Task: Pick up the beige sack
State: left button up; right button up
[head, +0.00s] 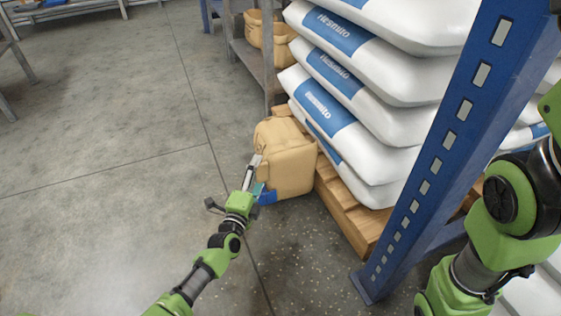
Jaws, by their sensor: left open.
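The beige sack (287,158) stands upright on the concrete floor, against the end of a wooden pallet, in the middle of the head view. My left gripper (254,174) is at the sack's left front side, with its fingers open. One pale finger overlaps the sack's left edge in the picture; I cannot tell whether it touches. A small blue patch shows low at the sack's front, beside the gripper. My right arm shows at the right edge, but its gripper is out of view.
White sacks with blue labels (375,80) are stacked on the wooden pallet (349,212) right of the beige sack. A blue rack post (440,150) stands in front of them. A grey shelf (247,61) behind holds tan bags (268,38).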

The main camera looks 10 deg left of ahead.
pick_arm(q)
jog(key=shift+w, duration=0.7)
jog(key=c, duration=1.9)
jog(key=shift+r, duration=0.25)
grip_shut()
jog(key=shift+r, duration=0.1)
